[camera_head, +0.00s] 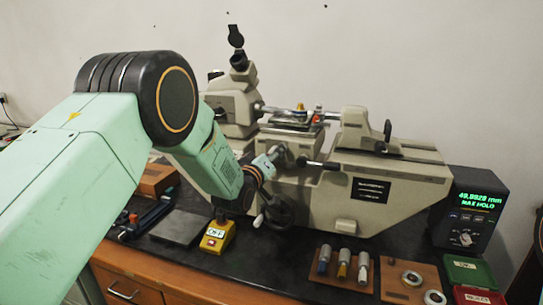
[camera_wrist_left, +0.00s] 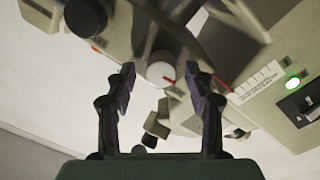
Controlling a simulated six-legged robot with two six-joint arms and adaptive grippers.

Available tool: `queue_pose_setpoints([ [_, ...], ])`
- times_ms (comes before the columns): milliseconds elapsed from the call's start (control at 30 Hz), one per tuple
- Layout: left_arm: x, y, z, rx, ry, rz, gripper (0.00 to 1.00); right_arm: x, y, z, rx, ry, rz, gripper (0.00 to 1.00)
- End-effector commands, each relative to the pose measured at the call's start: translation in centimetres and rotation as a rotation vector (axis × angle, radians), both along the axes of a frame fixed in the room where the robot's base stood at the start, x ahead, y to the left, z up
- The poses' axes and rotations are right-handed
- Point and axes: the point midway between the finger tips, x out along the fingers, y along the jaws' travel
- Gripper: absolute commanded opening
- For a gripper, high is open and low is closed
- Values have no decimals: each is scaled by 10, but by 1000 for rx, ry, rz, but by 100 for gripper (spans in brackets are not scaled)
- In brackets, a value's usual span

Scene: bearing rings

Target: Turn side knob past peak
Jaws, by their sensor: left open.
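The grey-beige measuring machine (camera_head: 370,190) stands on the dark bench. The knob cannot be made out there. A display box (camera_head: 471,212) shows a green millimetre reading and MAX HOLD. My right gripper is not in view.
A yellow box (camera_head: 217,238) stands in front. Wooden trays (camera_head: 343,282) with cylinders and rings (camera_head: 411,278), plus green (camera_head: 470,270) and red (camera_head: 480,295) bins, fill the front right.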

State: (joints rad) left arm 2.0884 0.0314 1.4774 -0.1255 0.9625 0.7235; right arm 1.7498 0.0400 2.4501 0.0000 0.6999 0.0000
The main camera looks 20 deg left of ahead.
Motion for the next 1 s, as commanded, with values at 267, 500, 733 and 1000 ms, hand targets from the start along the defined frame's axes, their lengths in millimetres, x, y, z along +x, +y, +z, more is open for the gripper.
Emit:
queue_pose_setpoints([
  [267, 0, 0, 0, 0, 1, 1, 35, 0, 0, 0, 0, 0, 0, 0],
  [500, 0, 0, 0, 0, 0, 0, 14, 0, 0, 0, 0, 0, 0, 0],
  [733, 0, 0, 0, 0, 0, 0, 0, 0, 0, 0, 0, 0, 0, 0],
  [1000, 0, 0, 0, 47, -3, 1, 0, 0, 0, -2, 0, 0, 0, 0],
])
